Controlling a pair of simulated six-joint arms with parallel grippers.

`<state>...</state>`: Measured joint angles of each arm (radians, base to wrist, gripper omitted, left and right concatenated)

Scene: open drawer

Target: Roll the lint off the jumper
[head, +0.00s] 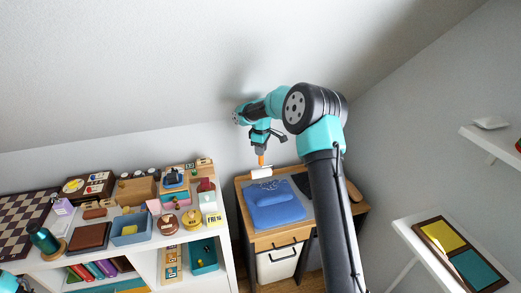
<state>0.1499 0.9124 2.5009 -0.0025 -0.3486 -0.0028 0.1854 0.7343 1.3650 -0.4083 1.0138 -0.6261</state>
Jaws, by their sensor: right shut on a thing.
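The blue jumper (277,213) lies folded on a grey mat on top of the wooden desk. Small dark marks show near its upper edge, too small to make out clearly. My right gripper (261,151) is shut on the orange handle of the lint roller (261,173). The roller's white head hangs down at the far edge of the jumper, and I cannot tell whether it touches the cloth. My left gripper is out of view; a bit of teal at the bottom left corner may be my left arm.
The desk (263,240) also holds a dark item right of the jumper, partly behind my right arm. A white shelf unit (150,250) to the left is crowded with boxes, a blue bin (131,236) and a checkered board (20,222). Wall shelves (410,238) stand out at the right.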

